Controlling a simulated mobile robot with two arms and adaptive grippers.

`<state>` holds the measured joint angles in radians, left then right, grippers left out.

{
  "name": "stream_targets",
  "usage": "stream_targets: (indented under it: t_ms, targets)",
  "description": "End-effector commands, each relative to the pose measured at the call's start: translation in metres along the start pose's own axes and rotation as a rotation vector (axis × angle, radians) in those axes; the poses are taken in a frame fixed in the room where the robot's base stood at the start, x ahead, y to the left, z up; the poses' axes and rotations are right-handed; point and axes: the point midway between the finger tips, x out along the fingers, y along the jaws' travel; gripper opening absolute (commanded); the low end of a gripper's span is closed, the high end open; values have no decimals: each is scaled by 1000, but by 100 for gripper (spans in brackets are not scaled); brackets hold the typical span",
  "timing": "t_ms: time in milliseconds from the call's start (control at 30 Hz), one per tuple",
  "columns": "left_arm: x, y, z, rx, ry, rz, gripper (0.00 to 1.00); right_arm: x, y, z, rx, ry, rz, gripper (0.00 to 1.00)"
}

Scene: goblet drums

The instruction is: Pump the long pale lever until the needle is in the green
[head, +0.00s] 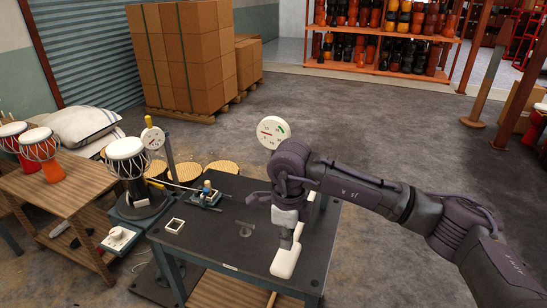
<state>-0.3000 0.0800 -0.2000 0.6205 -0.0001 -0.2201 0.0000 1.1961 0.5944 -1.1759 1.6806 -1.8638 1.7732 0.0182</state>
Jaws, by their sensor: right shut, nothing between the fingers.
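A long white bar (285,263) lies on the dark table, its far part partly hidden behind my right arm. My left gripper is out of view.
The table (215,244) holds a small device (205,195) and a white square frame (174,226). At left are a white-topped drum (127,160), another dial (153,138) on a yellow post and a wooden bench (62,191). Stacked boxes (185,55) stand behind.

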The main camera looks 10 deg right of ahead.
Motion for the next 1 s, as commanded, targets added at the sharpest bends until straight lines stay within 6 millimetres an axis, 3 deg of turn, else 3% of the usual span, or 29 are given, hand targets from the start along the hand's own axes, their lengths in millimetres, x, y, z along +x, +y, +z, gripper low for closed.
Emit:
stream_targets:
  t_ms: [533,1000]
  targets:
    - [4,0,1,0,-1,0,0,5,0,0,0,0,0,0]
    - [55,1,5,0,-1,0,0,60,-3,0,1,0,0,0]
